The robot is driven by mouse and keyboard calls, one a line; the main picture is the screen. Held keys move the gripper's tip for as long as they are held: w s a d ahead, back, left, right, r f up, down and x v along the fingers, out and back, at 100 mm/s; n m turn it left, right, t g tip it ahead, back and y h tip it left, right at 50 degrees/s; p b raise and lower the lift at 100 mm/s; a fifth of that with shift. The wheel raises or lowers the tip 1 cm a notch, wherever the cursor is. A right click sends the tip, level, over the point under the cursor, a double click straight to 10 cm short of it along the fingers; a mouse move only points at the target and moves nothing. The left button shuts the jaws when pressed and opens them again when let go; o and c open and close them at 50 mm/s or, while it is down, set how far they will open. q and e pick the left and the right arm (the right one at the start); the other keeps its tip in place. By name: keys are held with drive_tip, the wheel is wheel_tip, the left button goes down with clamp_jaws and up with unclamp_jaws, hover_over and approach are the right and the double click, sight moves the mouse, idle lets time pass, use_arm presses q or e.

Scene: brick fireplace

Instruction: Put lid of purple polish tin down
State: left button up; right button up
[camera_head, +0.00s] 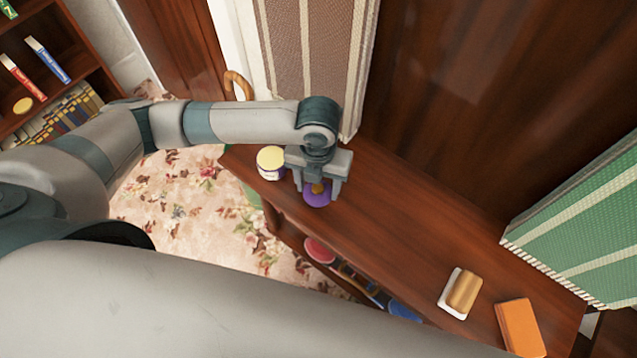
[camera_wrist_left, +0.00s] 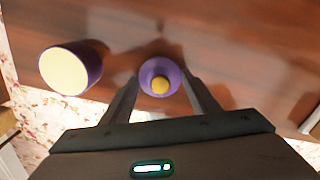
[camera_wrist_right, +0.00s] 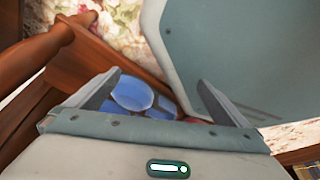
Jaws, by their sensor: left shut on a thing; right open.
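The lid (camera_head: 317,197) is a small purple disc with a yellow knob. My left gripper (camera_head: 318,188) is shut on it, low over the wooden top near its front edge. In the left wrist view the lid (camera_wrist_left: 147,70) sits between the two fingertips. Whether it touches the wood I cannot tell. The purple tin (camera_head: 271,162) stands upright and lidless just left of the gripper, its pale yellow contents showing; it also shows in the left wrist view (camera_wrist_left: 66,72). My right gripper (camera_wrist_right: 160,78) is open and empty, seen only in the right wrist view.
On the wooden top (camera_head: 400,230) lie a tan block on a white base (camera_head: 461,292) and an orange block (camera_head: 520,328), to the right. A green striped panel (camera_head: 575,220) stands at the far right. The top between lid and tan block is clear. Pink (camera_head: 320,250) and blue items sit below.

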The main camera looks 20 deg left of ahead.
sight(319, 187)
use_arm(q)
drive_tip(key=shift+f, duration=0.15)
use_arm(e)
drive_tip(key=shift+s+d+f, duration=0.15)
drive_tip(key=shift+s, duration=0.7)
use_arm(q)
drive_tip(key=shift+f, duration=0.1)
drive_tip(key=o, duration=0.8)
drive_tip(key=shift+o, duration=1.1)
drive_tip(key=shift+r, duration=0.5)
wheel_tip(319, 187, up, 11)
drive_tip(key=b, duration=0.1)
drive_tip(key=shift+r, duration=0.15)
use_arm(e)
drive_tip(key=w+a+r+t, duration=0.1)
drive_tip(key=w+a, duration=0.1)
drive_tip(key=w, duration=0.4)
